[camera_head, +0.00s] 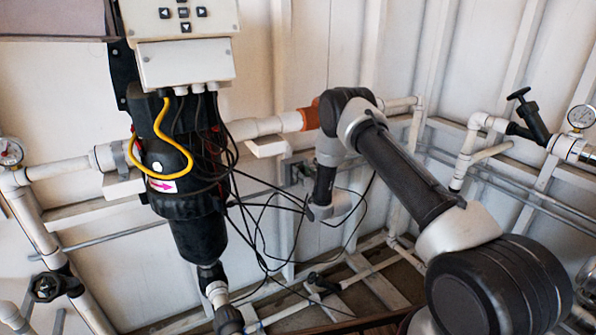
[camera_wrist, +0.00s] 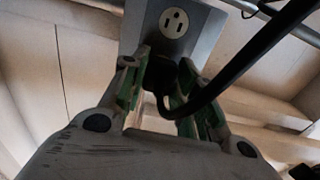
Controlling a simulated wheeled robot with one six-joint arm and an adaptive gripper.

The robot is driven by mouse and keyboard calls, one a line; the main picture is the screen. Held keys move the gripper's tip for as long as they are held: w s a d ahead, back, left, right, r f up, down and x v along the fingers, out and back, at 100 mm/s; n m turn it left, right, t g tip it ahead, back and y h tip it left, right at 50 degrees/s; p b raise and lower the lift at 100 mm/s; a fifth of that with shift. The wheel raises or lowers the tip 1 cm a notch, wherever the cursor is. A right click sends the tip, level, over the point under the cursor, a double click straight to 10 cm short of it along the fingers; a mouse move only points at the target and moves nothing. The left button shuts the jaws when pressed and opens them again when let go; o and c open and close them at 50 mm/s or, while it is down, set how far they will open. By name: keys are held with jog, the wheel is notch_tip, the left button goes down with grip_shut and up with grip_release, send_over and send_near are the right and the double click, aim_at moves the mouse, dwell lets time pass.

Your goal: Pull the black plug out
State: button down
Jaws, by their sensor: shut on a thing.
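The black plug (camera_wrist: 160,76) is in the wrist view, between the two green-padded fingers of my gripper (camera_wrist: 157,66). My gripper is shut on it. A thick black cord (camera_wrist: 235,72) runs from the plug down and then up to the right. The grey outlet plate (camera_wrist: 206,28) is just beyond the plug, with one round white socket (camera_wrist: 173,23) showing bare above it. The plug and fingers cover the lower part of the plate, so I cannot tell whether the prongs are in a socket. In the head view my arm hides the plug.
In the head view, a black reactor housing (camera_head: 195,235) with a control box (camera_head: 185,62) stands at left. Loose black cables (camera_head: 262,235) hang between it and my arm. White pipes (camera_head: 255,127), gauges and a black-handled valve (camera_head: 530,115) line the wall.

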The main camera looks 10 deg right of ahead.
jog(key=shift+v, duration=2.35)
